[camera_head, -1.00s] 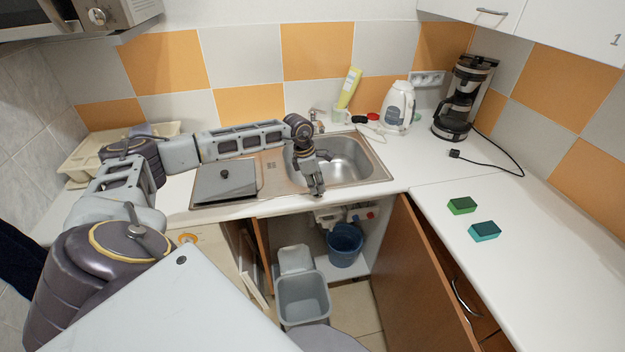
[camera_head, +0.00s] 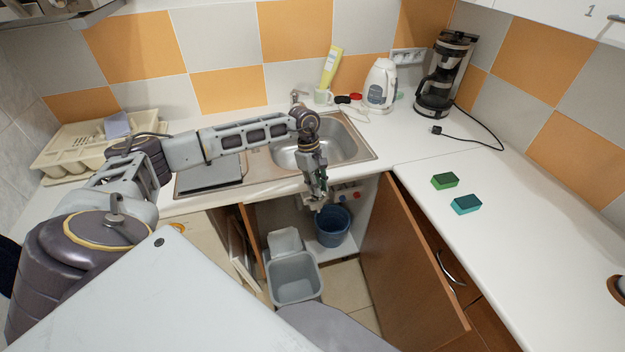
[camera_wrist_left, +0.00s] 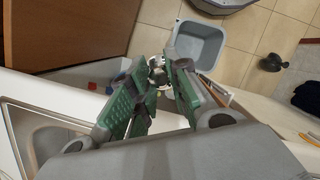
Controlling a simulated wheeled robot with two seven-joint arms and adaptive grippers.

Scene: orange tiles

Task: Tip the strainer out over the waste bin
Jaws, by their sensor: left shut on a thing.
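My left gripper (camera_head: 318,201) is just past the counter's front edge, below the sink, above the open cabinet. In the left wrist view its green-padded fingers (camera_wrist_left: 157,72) are closed together at the tips on a small thing. I take it to be the strainer; it is mostly hidden by the fingers, and its contents and tilt cannot be told. The grey waste bin (camera_head: 294,268) stands open below, to the left of the gripper in the head view. In the wrist view the bin (camera_wrist_left: 199,48) is beyond the fingertips. My right gripper is not in view.
The sink (camera_head: 338,145) is set in the white counter behind the gripper. A blue bucket (camera_head: 333,228) stands in the cabinet, right of the bin. The open brown cabinet door (camera_head: 405,260) closes off the right side. A green sponge (camera_head: 445,181) and a teal sponge (camera_head: 466,205) lie on the right counter.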

